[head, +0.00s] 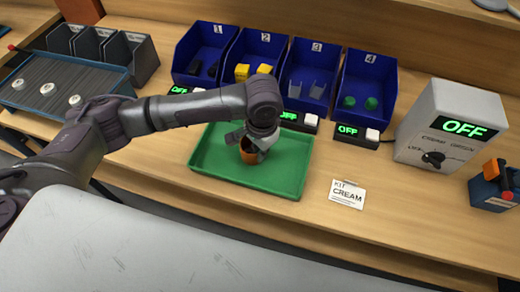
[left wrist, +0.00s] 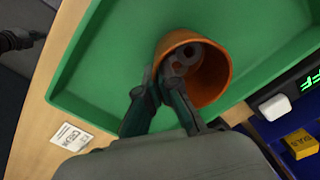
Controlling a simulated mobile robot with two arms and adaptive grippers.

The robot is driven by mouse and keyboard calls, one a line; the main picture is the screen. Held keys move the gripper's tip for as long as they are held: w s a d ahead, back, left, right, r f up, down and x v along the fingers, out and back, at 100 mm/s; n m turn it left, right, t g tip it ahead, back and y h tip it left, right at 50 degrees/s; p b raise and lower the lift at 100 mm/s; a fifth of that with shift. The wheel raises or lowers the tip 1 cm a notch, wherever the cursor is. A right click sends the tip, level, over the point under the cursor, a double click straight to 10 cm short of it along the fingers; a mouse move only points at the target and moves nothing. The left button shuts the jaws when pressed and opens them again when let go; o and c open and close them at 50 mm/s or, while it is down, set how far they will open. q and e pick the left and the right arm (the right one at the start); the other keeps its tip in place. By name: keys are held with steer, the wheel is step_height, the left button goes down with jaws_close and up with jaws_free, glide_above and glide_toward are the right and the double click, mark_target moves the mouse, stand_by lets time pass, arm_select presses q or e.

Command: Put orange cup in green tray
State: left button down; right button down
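The orange cup (head: 247,157) is inside the green tray (head: 210,171), over its floor, under my left gripper (head: 256,141). In the left wrist view the orange cup (left wrist: 214,76) shows its open mouth, and the green tray (left wrist: 112,50) spreads around it. My left gripper (left wrist: 165,72) has one finger inside the cup and the other outside, closed on the cup's wall. Whether the cup's base touches the tray floor is hard to tell. My right gripper is in neither view.
Blue bins numbered 1 (head: 203,45) to 4 stand behind the tray with small displays in front. A KIT CREAM card (head: 347,194) lies right of the tray. A grey box reading OFF (head: 450,110) stands farther right. A slat conveyor (head: 62,85) is at left.

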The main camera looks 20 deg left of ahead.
arm_select(q)
steer(key=c, duration=1.3)
jaws_free()
steer(key=shift+f, duration=0.1)
steer(key=r, duration=0.4)
steer(key=r+b, duration=0.1)
steer(key=r, duration=0.7)
steer(key=shift+s+d+r+b, duration=0.1)
steer(key=shift+d+r+b, duration=0.15)
steer(key=shift+b, duration=0.1)
steer(key=shift+s+f, duration=0.1)
steer(key=shift+f, duration=0.05)
